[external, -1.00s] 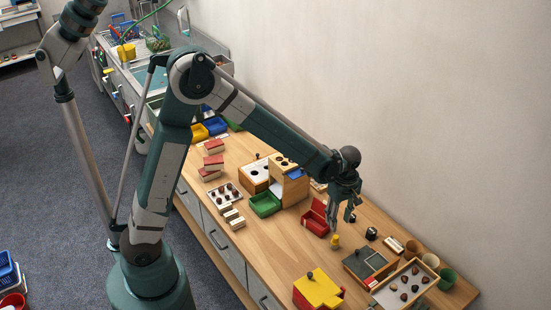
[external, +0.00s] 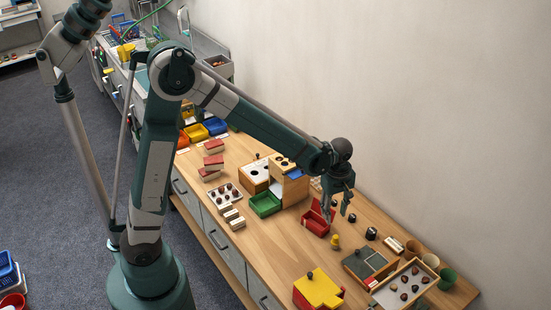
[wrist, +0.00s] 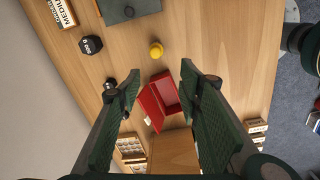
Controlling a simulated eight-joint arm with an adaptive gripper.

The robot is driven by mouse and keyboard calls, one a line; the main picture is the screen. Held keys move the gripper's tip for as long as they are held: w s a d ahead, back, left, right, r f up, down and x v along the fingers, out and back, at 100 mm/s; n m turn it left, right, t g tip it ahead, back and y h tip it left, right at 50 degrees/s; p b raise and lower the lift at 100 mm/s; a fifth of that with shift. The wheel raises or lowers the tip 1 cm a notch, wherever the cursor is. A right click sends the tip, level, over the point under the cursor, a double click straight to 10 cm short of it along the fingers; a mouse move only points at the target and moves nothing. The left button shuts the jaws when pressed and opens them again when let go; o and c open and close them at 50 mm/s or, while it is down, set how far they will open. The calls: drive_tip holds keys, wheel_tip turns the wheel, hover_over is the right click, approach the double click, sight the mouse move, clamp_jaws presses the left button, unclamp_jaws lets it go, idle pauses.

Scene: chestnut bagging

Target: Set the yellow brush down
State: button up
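A small yellow object (external: 335,241) with a rounded top, which I take to be the yellow brush, stands on the wooden table just in front of the open red box (external: 316,222). In the wrist view the yellow object (wrist: 156,50) lies beyond my fingertips, touching neither finger. My gripper (external: 338,214) hangs above the table by the red box. In the wrist view my gripper (wrist: 160,76) is wide open with nothing between its fingers, and the red box (wrist: 158,102) shows below the gap. Bristles are too small to make out.
A dark green-lidded box (external: 368,263) and a tray of chestnuts (external: 425,270) lie to the right. A black weight (wrist: 91,45) stands near the yellow object. A yellow-topped red box (external: 318,290) is at the front edge. Bare table lies left of the yellow object.

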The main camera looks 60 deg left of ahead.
drive_tip(key=s+a+r+m+t, duration=0.3)
drive_tip(key=s+a+r+m, duration=0.5)
drive_tip(key=s+r, duration=0.5)
drive_tip(key=s+a+r+m+t, duration=0.2)
drive_tip(key=s+a+m, duration=0.1)
drive_tip(key=s, duration=0.4)
drive_tip(key=s+a+r+m+t, duration=0.1)
drive_tip(key=s+a+m, duration=0.3)
drive_tip(key=s, duration=0.4)
drive_tip(key=shift+a+r+t, duration=0.2)
drive_tip(key=shift+r+t, duration=0.2)
drive_tip(key=shift+r, duration=0.2)
idle(0.5)
